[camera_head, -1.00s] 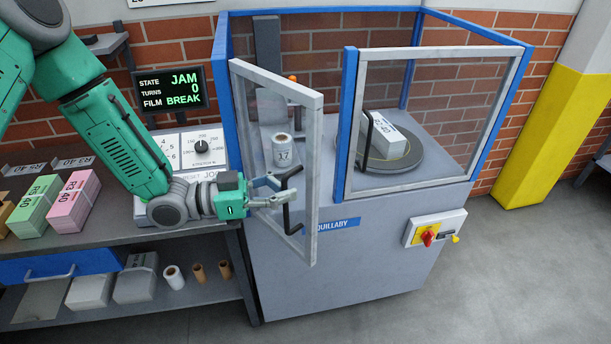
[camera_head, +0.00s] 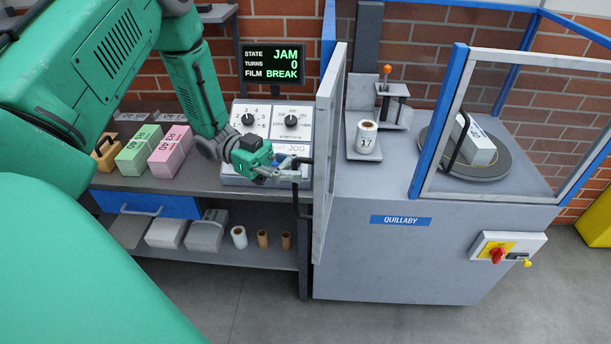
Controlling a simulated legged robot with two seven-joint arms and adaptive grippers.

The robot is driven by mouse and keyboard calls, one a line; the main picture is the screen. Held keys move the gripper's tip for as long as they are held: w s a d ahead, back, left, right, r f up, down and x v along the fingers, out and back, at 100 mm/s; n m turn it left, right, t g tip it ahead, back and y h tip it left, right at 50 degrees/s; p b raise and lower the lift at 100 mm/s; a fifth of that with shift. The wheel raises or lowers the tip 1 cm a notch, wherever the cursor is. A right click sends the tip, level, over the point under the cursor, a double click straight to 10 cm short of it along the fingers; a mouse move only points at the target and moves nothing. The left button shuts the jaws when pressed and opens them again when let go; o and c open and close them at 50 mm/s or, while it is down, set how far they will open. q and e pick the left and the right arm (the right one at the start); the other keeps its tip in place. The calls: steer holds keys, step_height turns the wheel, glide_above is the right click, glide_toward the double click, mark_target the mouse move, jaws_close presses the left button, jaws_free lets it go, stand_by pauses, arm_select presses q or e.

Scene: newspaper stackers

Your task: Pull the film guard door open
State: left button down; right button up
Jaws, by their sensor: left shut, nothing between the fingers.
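The film guard door (camera_head: 328,150) is a clear panel in a grey frame. It stands swung out from the front left of the blue-framed machine and shows nearly edge-on. Its black handle (camera_head: 297,200) is on the left face of the door. My left gripper (camera_head: 296,173) is shut and empty at the upper part of this handle. I cannot tell whether the fingers touch or hook it. Through the opening, a white film roll marked 17 (camera_head: 366,138) stands upright on the machine top. My right gripper is not in view.
A display (camera_head: 272,65) reads JAM and FILM BREAK. A control panel (camera_head: 272,125) stands behind my left gripper. Green (camera_head: 138,150) and pink (camera_head: 170,152) stacks lie on the bench at left. A second clear panel (camera_head: 520,125) closes the right side; a red switch (camera_head: 496,256) is below.

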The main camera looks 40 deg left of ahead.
arm_select(q)
steer(key=shift+w+a+r, duration=0.15)
steer(key=shift+w+a, duration=0.15)
steer(key=shift+a, duration=0.15)
steer(key=c, duration=1.6)
jaws_free()
steer(key=shift+w, duration=0.3)
steer(key=s+a, duration=0.1)
steer(key=a, duration=1.1)
steer(key=shift+a+f, duration=0.25)
steer(key=shift+f, duration=0.15)
steer(key=shift+d, duration=0.2)
steer(key=shift+a, duration=0.2)
